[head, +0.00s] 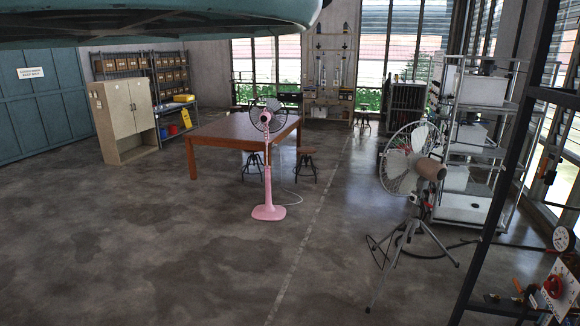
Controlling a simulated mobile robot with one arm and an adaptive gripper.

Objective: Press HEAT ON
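I cannot make out any button or label reading HEAT ON in the head view. At the lower right edge there is a white board (568,285) with a red round part on it, cut off by the frame; its markings are too small to read. A round white dial (561,238) sits just above it. My gripper is not in view.
A pink standing fan (268,211) stands before a wooden table (222,130) with stools. A tripod fan (408,165) stands at right, by metal shelves (475,150). A dark post (510,165) crosses the right side. Floor (150,240) at left is clear.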

